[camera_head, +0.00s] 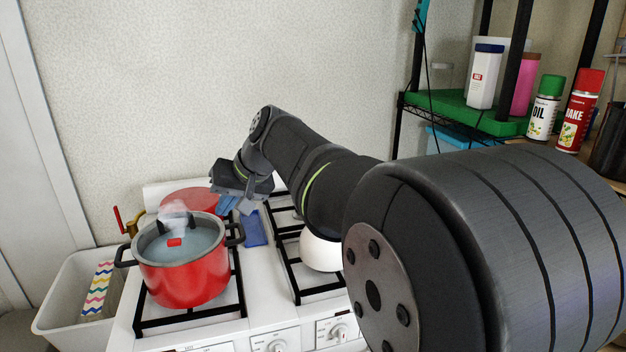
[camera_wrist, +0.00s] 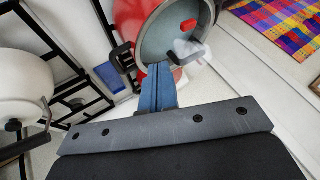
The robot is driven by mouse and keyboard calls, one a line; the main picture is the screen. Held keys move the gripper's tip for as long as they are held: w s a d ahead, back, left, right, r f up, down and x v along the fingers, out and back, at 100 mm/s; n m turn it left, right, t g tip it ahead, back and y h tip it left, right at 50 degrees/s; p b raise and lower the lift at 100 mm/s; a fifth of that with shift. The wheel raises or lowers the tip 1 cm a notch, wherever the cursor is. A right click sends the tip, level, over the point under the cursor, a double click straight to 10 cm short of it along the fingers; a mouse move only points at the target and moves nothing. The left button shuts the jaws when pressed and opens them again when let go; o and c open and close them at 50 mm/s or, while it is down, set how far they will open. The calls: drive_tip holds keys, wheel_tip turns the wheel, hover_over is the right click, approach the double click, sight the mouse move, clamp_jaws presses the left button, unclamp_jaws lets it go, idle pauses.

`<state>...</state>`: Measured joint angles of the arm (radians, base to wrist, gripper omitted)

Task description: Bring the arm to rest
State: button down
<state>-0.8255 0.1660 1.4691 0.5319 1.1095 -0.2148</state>
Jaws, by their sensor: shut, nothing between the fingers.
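My arm reaches from the right across the stove in the head view. My gripper (camera_head: 228,206) is near the back of the stove, just behind and right of the red pot (camera_head: 185,279). In the wrist view its blue fingers (camera_wrist: 158,70) are shut together with nothing between them. They point toward the red pot (camera_wrist: 131,18), overlapping its edge in the picture; I cannot tell the gap.
The pot has a glass lid with a red knob (camera_head: 174,242), and steam rises. A white pot (camera_head: 320,252) is partly hidden behind my arm. A blue item (camera_head: 254,229) lies between the burners. A shelf (camera_head: 470,117) with bottles stands right; a white bin (camera_head: 62,338) stands left.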

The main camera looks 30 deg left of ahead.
drive_tip(key=x, duration=0.9)
drive_tip(key=shift+a+f, duration=0.15)
drive_tip(key=shift+f, duration=0.1)
drive_tip(key=s+a, duration=0.3)
drive_tip(key=shift+a+f, duration=0.15)
drive_tip(key=shift+f, duration=0.05)
drive_tip(key=shift+w+d, duration=0.4)
